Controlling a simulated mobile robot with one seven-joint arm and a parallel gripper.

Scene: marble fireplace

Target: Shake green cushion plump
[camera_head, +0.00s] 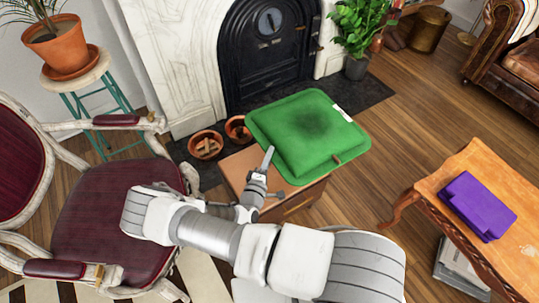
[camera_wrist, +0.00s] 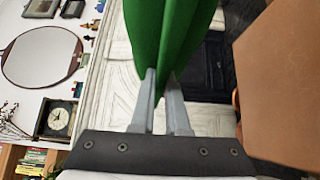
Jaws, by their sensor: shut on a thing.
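The green cushion (camera_head: 300,140) has a dark patch on its upper face and a white label at its right edge. In the head view it appears over the small wooden cabinet (camera_head: 240,165). I cannot tell whether it touches the top. My gripper (camera_head: 268,165) is at the cushion's near left edge. In the wrist view the two fingers of my gripper (camera_wrist: 162,90) are shut on the edge of the green cushion (camera_wrist: 168,35), which extends up beyond the fingertips. The cushion hides most of the cabinet top in the head view.
A dark red armchair (camera_head: 115,205) stands left of the cabinet. An orange wooden table (camera_head: 440,185) with a purple box-like object (camera_head: 478,205) is at the right. The black fireplace (camera_head: 265,50) and two terracotta pots (camera_head: 206,145) are behind. Wooden floor is clear between cabinet and table.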

